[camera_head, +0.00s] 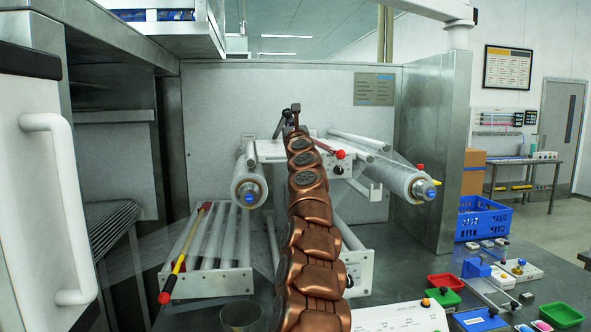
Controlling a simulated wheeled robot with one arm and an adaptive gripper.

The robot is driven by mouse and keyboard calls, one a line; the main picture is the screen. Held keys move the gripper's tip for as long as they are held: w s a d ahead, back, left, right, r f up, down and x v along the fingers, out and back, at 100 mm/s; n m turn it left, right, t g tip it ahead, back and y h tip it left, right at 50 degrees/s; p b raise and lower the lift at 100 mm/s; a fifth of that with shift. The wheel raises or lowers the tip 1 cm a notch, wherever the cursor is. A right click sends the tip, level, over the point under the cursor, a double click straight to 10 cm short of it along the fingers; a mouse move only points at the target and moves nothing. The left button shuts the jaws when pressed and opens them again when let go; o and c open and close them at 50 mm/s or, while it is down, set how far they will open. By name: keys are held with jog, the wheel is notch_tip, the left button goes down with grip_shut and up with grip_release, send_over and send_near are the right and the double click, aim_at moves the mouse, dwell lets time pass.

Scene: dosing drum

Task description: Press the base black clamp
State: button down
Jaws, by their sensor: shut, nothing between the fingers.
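My copper-coloured arm reaches away from me up the middle of the view. My gripper (292,114) is small and dark at its far end, in front of the grey back panel, and it is shut and empty. Below and around it stands a white roller machine with an upper plate (322,161) and a lower base plate (357,271). A black knob (338,170) sits on the upper plate, and another black part (349,281) sits on the base plate beside my arm. I cannot tell which black part is the clamp. My arm hides the machine's middle.
Wrapped rolls (250,180) and (405,180) flank my arm. A rack of rollers (212,283) with a red-and-yellow rod (185,255) lies left. Small boxes, a red tray (445,281) and a green tray (561,315) crowd the bench's right. A blue crate (483,219) stands behind.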

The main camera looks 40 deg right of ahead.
notch_tip(320, 180, up, 4)
jog(key=s+a, duration=0.1)
jog(key=s, duration=0.1)
notch_tip(320, 180, down, 8)
jog(key=d+b, duration=0.1)
jog(key=b, duration=0.4)
jog(key=r+b+v, duration=0.1)
jog(key=b+v, duration=0.5)
jog(key=v, duration=0.2)
jog(key=shift+s+a+r, duration=0.25)
jog(key=shift+s+a, duration=0.05)
jog(key=shift+a, duration=0.15)
jog(key=shift+s, duration=0.1)
dwell(0.6)
